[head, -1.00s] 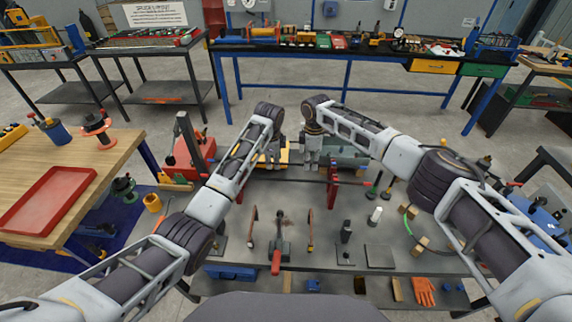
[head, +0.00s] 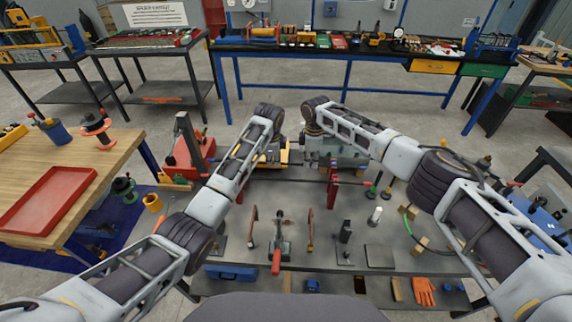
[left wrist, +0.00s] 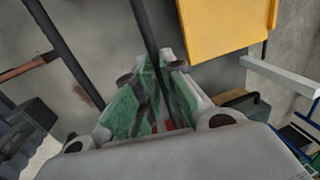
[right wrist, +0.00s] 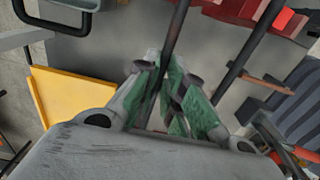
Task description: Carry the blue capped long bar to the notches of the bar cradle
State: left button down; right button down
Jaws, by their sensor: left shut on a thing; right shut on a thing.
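A long dark bar runs between the green-padded fingers of my left gripper (left wrist: 152,95), and the bar (left wrist: 146,30) extends out of the top of the left wrist view. My right gripper (right wrist: 168,95) is also shut on a dark bar (right wrist: 178,30) in the right wrist view. In the head view both grippers hang side by side above the back of the low grey table, largely hidden by my wrists. I cannot make out a blue cap. Red uprights (head: 333,188) stand on the table near the grippers with a dark bar across them; their notches are too small to tell.
The grey table (head: 290,205) holds clamps, small blocks and a black stand (head: 345,232) in front. A red machine (head: 190,155) stands at the back left. A yellow panel (left wrist: 225,30) lies close by in the left wrist view. A wooden bench (head: 110,160) is at left.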

pick_arm(q)
jog(key=shift+r, duration=0.2)
pick_arm(e)
jog(key=shift+r, duration=0.2)
